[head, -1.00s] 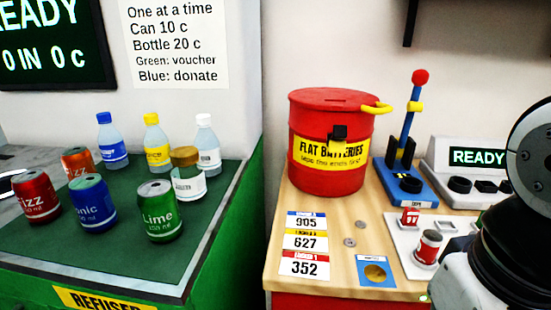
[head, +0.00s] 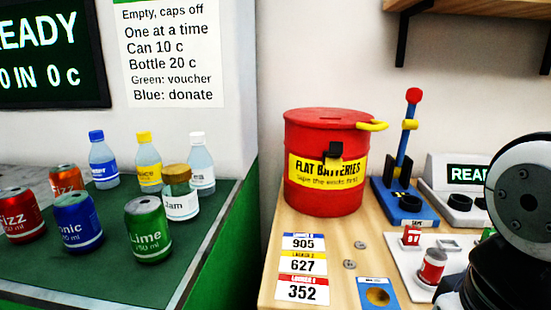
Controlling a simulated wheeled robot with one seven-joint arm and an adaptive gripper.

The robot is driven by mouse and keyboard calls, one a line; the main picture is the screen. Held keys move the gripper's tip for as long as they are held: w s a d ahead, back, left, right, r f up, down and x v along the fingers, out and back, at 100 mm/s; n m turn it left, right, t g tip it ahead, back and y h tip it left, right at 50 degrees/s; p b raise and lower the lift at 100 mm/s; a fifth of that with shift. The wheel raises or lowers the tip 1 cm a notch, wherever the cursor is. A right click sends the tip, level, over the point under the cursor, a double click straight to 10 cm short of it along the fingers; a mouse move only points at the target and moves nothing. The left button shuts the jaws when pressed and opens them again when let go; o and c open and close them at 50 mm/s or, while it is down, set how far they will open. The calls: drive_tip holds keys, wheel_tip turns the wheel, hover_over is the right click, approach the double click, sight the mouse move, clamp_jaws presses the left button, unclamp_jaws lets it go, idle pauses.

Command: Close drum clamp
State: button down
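A red drum (head: 318,192) with a yellow label reading FLAT BATTERIES stands upright on the wooden counter (head: 320,236). Its red lid (head: 325,118) is on top, with a dark slot in it. A yellow lever (head: 372,126) sticks out to the right from the drum's upper rim, its end away from the drum wall. A black block (head: 334,150) sits on the drum's front above the label. My gripper is out of view; only dark and grey links of my arm show at the right edge, apart from the drum.
Right of the drum stands a blue base with an upright blue lever (head: 405,145) and red knob. Numbered cards (head: 303,265) lie in front. Cans and bottles stand on the green counter (head: 110,268) at left.

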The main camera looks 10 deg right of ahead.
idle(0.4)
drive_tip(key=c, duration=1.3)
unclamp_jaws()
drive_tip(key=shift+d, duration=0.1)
